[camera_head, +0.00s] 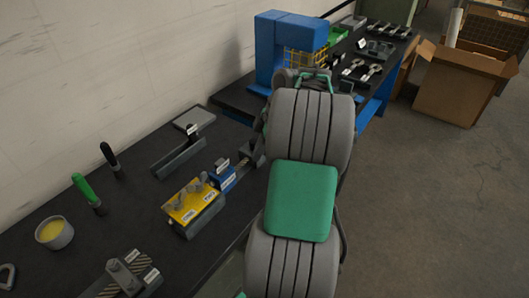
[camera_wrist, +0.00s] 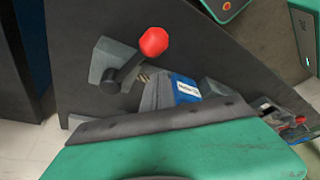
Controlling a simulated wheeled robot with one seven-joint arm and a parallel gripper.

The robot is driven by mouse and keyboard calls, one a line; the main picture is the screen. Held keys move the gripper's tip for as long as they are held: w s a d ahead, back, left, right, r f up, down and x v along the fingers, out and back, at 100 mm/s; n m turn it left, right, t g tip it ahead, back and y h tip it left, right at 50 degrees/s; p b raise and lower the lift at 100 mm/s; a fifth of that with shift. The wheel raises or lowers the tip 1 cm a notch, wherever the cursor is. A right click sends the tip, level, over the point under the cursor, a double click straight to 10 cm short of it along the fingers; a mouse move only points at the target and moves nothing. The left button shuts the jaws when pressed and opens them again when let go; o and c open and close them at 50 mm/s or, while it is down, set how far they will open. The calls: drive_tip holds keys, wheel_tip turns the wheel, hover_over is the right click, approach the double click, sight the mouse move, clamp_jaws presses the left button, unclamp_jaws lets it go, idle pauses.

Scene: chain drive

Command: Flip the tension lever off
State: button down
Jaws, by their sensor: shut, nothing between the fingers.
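The tension lever (camera_wrist: 153,42) has a red knob on a short dark arm. It rises up and to the right in the wrist view from a grey bracket (camera_wrist: 105,58) on the dark bench surface. In the head view I cannot make the lever out; my arm covers that area. My gripper (camera_wrist: 170,116) shows as a green body with a dark front edge along the bottom of the wrist view, below the lever. It is shut and empty. A gap shows between it and the red knob.
A blue block (camera_wrist: 185,88) with a white label lies just right of the lever. In the head view, a yellow-topped fixture (camera_head: 193,203), a green-handled tool (camera_head: 84,187) and a cup (camera_head: 54,232) stand on the dark bench. A blue press (camera_head: 270,45) stands behind.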

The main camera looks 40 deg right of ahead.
drive_tip(key=a+p+v, duration=0.1)
drive_tip(key=p+v, duration=0.2)
drive_tip(key=v, duration=0.6)
drive_tip(key=shift+w+r, duration=0.25)
drive_tip(key=shift+r, duration=0.35)
drive_tip(key=w+a+r+m+h, duration=0.1)
drive_tip(key=a+m, duration=0.2)
drive_tip(key=a, duration=0.9)
drive_tip(key=w+a+r+m+h, duration=0.1)
drive_tip(key=w+a+m, duration=0.15)
drive_tip(key=a, duration=1.05)
drive_tip(key=s+a+f+m, duration=0.2)
drive_tip(key=s, duration=0.2)
drive_tip(key=s+a+f+m+t+h, duration=0.1)
drive_tip(key=s+a+f+m, duration=0.1)
drive_tip(key=s, duration=0.3)
drive_tip(key=shift+a+f+m+t, duration=0.3)
drive_tip(key=shift+a+f+m, duration=0.05)
drive_tip(key=shift+a, duration=0.45)
